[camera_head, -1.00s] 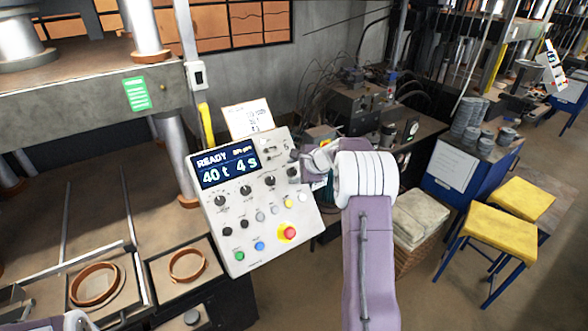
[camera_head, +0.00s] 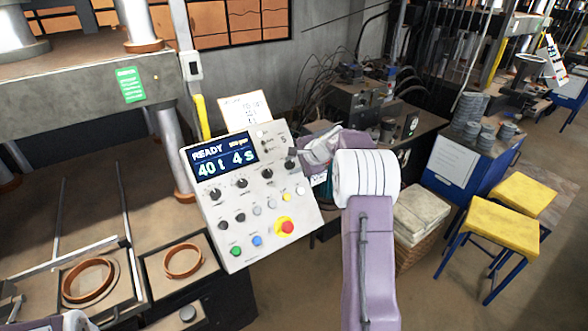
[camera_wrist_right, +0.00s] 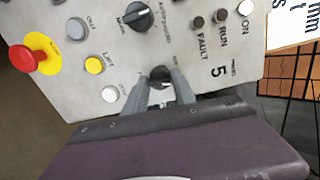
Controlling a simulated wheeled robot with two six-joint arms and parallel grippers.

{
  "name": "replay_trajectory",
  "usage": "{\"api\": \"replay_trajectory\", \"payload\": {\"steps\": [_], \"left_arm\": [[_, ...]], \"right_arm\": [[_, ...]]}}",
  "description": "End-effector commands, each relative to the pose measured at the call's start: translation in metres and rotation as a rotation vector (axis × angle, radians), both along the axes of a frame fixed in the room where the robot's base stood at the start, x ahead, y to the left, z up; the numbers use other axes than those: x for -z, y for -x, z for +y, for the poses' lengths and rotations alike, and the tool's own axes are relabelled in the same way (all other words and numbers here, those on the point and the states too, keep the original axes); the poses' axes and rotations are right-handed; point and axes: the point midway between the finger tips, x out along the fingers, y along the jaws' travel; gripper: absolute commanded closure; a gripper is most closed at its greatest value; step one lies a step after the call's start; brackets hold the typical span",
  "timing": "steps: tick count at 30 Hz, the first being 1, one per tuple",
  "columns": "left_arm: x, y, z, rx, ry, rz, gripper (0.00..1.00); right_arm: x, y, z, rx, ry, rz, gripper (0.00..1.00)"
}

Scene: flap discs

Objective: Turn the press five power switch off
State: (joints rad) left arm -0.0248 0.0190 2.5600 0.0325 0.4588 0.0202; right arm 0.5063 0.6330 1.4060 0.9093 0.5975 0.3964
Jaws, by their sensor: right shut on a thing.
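The press control panel (camera_head: 250,200) is pale grey and tilted, with a lit display (camera_head: 224,162) reading READY, 40 t and 4 s. My right gripper (camera_wrist_right: 160,86) is at the panel's upper right edge in the head view. In the right wrist view its fingers are closed around a dark round switch knob (camera_wrist_right: 158,75), beside a printed 5. The fingers hide part of the knob and its labels, and I cannot read its position. A piece of my left arm shows at the bottom left of the head view; its fingers cannot be made out.
A red emergency button on a yellow ring (camera_wrist_right: 36,53), a yellow LIFT button (camera_wrist_right: 95,65) and a black selector knob (camera_wrist_right: 137,17) are near the gripper. A card (camera_head: 247,112) stands above the panel. Yellow stools (camera_head: 500,222) stand at the right.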

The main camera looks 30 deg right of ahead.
Motion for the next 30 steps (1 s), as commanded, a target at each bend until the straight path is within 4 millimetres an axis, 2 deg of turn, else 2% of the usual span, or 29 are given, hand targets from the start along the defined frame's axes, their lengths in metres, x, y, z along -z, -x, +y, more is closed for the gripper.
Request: {"api": "replay_trajectory", "payload": {"steps": [1,15,30], "left_arm": [[0.011,0.000,0.000,0.000,0.000,0.000,0.64],[0.054,0.000,0.000,0.000,0.000,0.000,0.64],[0.078,0.000,0.000,0.000,0.000,0.000,0.64]], "right_arm": [[0.004,-0.001,0.002,-0.029,0.030,-0.007,1.00],[0.004,0.000,0.003,-0.310,0.362,-0.031,1.00],[0.004,0.001,0.003,-0.497,0.577,-0.043,1.00]]}}
